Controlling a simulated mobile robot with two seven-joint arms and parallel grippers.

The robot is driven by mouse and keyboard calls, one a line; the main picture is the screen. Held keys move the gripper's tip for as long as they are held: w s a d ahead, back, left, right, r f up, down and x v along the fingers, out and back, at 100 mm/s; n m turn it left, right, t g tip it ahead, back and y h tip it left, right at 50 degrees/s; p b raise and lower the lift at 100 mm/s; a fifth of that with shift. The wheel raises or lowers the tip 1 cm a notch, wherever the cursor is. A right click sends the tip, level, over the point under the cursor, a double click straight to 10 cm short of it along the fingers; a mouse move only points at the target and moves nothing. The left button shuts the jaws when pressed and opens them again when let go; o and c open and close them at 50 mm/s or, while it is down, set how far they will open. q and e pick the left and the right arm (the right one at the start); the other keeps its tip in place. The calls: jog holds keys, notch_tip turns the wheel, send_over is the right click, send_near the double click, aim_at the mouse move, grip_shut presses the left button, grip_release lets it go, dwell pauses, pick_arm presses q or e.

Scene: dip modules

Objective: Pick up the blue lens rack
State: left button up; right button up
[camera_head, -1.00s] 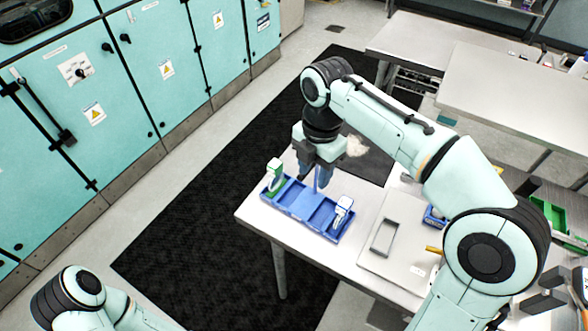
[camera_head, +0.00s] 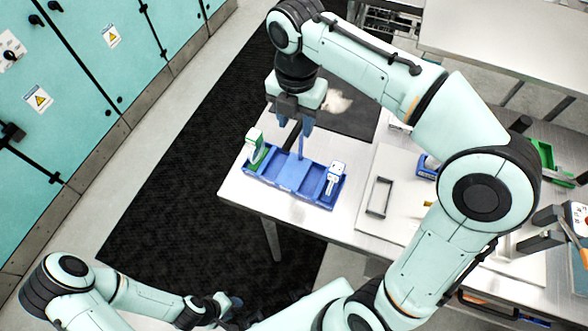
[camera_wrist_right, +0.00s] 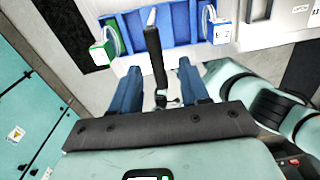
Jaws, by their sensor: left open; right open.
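The blue lens rack (camera_head: 290,174) is a long, shallow blue tray with compartments and a thin blue upright near its middle. It lies near the table's left edge; it also shows at the top of the right wrist view (camera_wrist_right: 170,30). A green-and-white module (camera_head: 255,148) stands at its left end and a blue-and-white module (camera_head: 334,177) at its right end. My right gripper (camera_head: 294,128) is open and empty above the rack, close to the upright; whether they touch I cannot tell. My left gripper (camera_head: 228,303) is open, low and away from the table.
The table (camera_head: 240,187) holds a light board (camera_head: 372,228) with a grey frame (camera_head: 379,197) to the right of the rack. A green bin (camera_head: 543,155) is farther right. A black mat (camera_head: 160,215) covers the floor to the left.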

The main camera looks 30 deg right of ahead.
aim_at(294, 132)
notch_tip(294, 132, down, 5)
jog(key=shift+a+r+b, duration=0.1)
jog(key=shift+a+b, duration=0.05)
jog(key=shift+b, duration=0.25)
jog(key=shift+w, duration=0.1)
grip_shut()
dwell(1.1)
